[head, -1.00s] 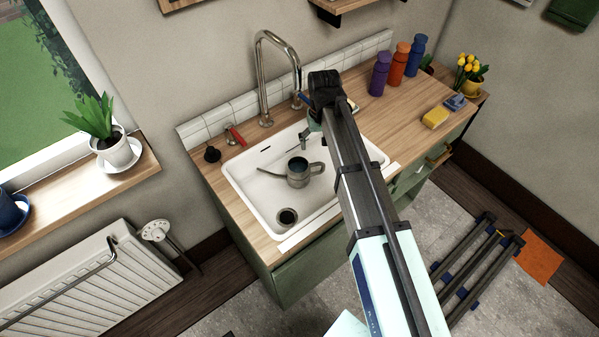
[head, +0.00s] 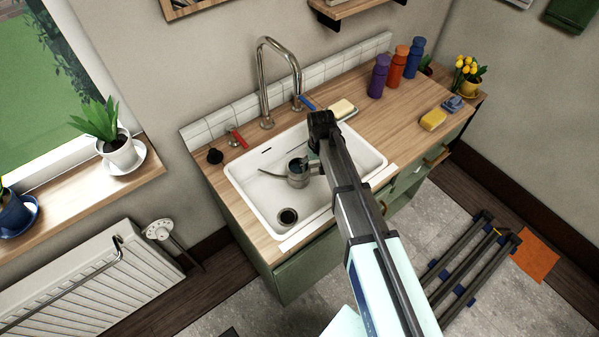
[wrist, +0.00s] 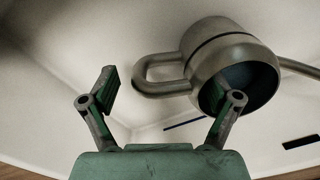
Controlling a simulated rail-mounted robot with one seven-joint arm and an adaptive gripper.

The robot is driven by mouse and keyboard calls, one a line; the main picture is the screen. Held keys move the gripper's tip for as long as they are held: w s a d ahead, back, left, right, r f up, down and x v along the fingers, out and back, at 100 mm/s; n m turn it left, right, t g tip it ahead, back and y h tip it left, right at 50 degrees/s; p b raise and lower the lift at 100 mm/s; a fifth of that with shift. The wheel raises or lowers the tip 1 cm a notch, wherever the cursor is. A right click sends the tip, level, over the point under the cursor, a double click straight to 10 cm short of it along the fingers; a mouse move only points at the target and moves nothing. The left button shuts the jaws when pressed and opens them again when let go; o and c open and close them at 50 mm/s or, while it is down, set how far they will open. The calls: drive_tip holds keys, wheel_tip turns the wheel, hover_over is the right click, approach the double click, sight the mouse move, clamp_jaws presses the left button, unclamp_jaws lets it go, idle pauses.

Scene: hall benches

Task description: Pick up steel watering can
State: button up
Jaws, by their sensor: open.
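The steel watering can (head: 297,177) stands in the white sink (head: 258,200), its spout pointing left and its handle side toward my gripper. In the wrist view the watering can (wrist: 225,60) shows large, with its loop handle (wrist: 158,75) to the left and its spout leaving the frame at the right. My gripper (head: 314,160) is at the can's right side in the head view, covering part of the handle. In the wrist view my gripper (wrist: 168,92) is open, fingers spread, with the handle beyond and between the fingertips. The right finger overlaps the can's body in the picture; contact cannot be told.
The sink walls surround the can. A tall faucet (head: 263,85) rises behind it. On the counter are a soap bar (head: 342,108), several bottles (head: 400,66) and a yellow sponge (head: 433,120). The sink's front left, around the drain (head: 287,217), is clear.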

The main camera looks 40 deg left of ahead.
drive_tip(key=shift+f, duration=1.2)
drive_tip(key=shift+c, duration=0.2)
drive_tip(key=c, duration=1.6)
clamp_jaws()
drive_tip(key=shift+r, duration=0.15)
